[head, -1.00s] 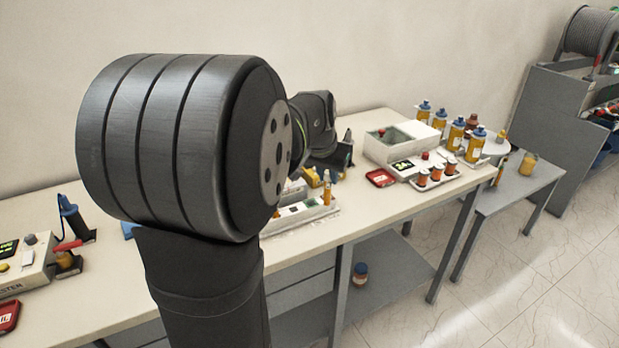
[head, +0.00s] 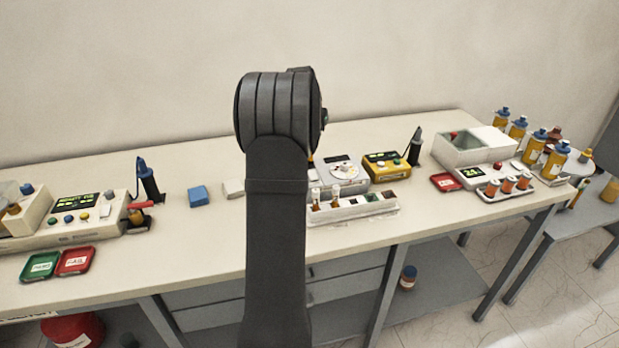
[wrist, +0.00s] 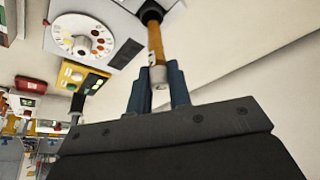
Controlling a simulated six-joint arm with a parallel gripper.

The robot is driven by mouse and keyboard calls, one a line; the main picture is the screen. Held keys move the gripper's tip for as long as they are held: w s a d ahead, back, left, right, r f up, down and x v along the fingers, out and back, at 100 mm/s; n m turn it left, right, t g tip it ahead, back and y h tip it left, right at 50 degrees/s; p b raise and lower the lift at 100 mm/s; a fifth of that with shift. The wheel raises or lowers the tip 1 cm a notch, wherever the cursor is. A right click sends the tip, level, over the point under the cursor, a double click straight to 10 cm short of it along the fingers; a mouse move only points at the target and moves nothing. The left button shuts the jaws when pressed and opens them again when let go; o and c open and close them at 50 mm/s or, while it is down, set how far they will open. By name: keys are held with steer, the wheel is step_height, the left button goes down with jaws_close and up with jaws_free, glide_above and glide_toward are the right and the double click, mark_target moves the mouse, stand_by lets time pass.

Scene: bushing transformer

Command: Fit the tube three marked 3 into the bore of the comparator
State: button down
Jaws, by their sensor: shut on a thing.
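In the wrist view my gripper (wrist: 157,80) has its two blue fingers shut on an amber tube (wrist: 155,44) with a pale lower end. Its marking cannot be read. The tube's far end meets a dark round opening (wrist: 152,13) at the comparator's pale body; I cannot tell whether it is inside or only in front. The comparator's white disc with coloured spots (wrist: 84,36) shows at upper left. In the head view the comparator (head: 343,168) stands mid-bench, partly behind my arm. My gripper and the held tube are hidden there.
A white rack (head: 352,208) with two upright tubes (head: 335,194) stands in front of the comparator. A yellow meter (head: 384,167) is beside it. A blue block (head: 198,196) lies left of my arm. A tester (head: 75,215) is at left, bottles (head: 535,150) at right.

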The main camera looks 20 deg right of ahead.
steer(key=f, duration=0.2)
steer(key=shift+s+a+f, duration=0.25)
steer(key=shift+s+f, duration=0.05)
steer(key=shift+f, duration=0.05)
steer(key=shift+s+f+g, duration=0.15)
steer(key=shift+f+g, duration=0.15)
steer(key=shift+f, duration=1.65)
steer(key=c, duration=1.3)
jaws_free()
steer(key=v, duration=1.2)
steer(key=shift+d+r, duration=0.15)
steer(key=shift+r, duration=0.15)
steer(key=shift+o, duration=0.3)
